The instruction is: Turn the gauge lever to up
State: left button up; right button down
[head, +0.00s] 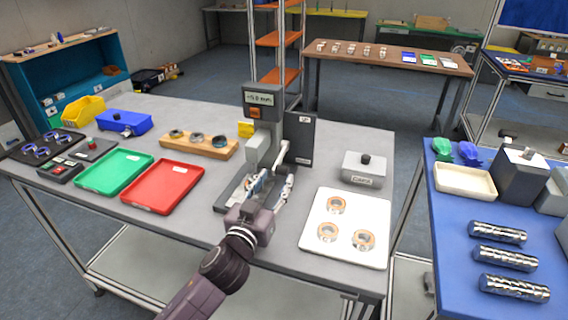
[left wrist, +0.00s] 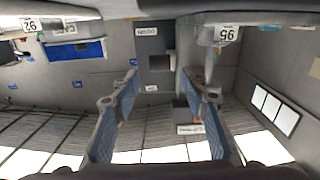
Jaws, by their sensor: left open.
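The gauge (head: 263,132) stands on the grey bench, with a lit display reading about -5.8 mm. A light grey lever-like part (head: 282,156) sits on its right side, close above my gripper; its exact angle is hard to tell. My left gripper (head: 270,186) is open in front of the gauge and partly hides its base. In the left wrist view the two blue-padded fingers of my left gripper (left wrist: 160,80) are spread apart. A grey rod-like part (left wrist: 211,66) shows close by the right finger; I cannot tell whether they touch. My right gripper is not in view.
A red tray (head: 163,187) and a green tray (head: 115,173) lie to the left. A wooden holder with rings (head: 212,150) is behind them. A white plate with several orange-and-metal rings (head: 345,245) and a grey box (head: 364,170) are on the right. A dark panel (head: 300,138) stands beside the gauge.

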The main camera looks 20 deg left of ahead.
aim_at(281, 169)
pick_arm(q)
jog(key=w, duration=0.5)
jog(key=shift+d+p, duration=0.1)
jog(key=shift+p, duration=0.3)
jog(key=shift+w, duration=0.6)
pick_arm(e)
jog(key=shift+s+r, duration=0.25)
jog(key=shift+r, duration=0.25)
pick_arm(q)
jog(key=shift+c, duration=0.7)
jog(key=c, duration=0.8)
grip_shut()
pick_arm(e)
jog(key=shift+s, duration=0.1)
